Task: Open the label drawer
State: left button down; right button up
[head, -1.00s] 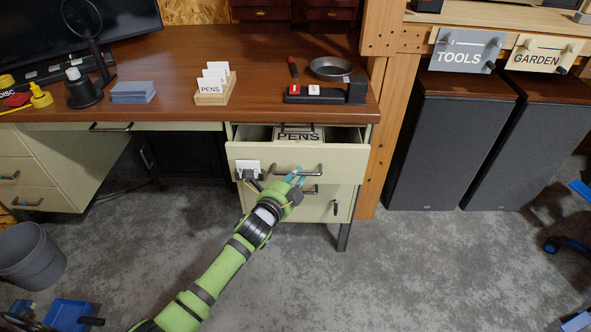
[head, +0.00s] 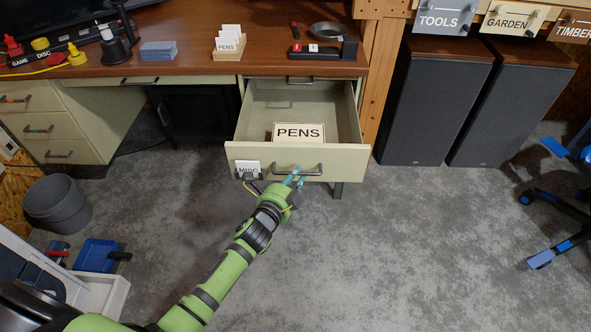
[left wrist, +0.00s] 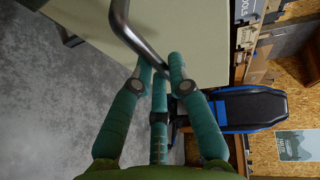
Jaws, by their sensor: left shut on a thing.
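The cream drawer (head: 215,150) under the right side of the bench is pulled well out, and its inside shows. A white sign reading PENS (head: 298,133) stands in it. A MISC card (head: 248,168) is on the left of the drawer front. In the left wrist view the teal fingers (left wrist: 157,72) close around the bent end of the handle (left wrist: 128,28). My right gripper is not in view.
The bench top (head: 190,58) holds a card rack marked PENS (head: 229,45), a blue-grey stack (head: 158,50) and a pan (head: 327,30). A grey bin (head: 57,203) and a blue chair (head: 553,230) flank clear concrete floor (head: 400,250).

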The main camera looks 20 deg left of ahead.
pick_arm(q)
jog(key=shift+s+d, duration=0.1)
jog(key=shift+s, duration=0.4)
jog(key=c, duration=1.2)
grip_release()
jog(key=shift+s, duration=0.1)
jog(key=v, duration=1.2)
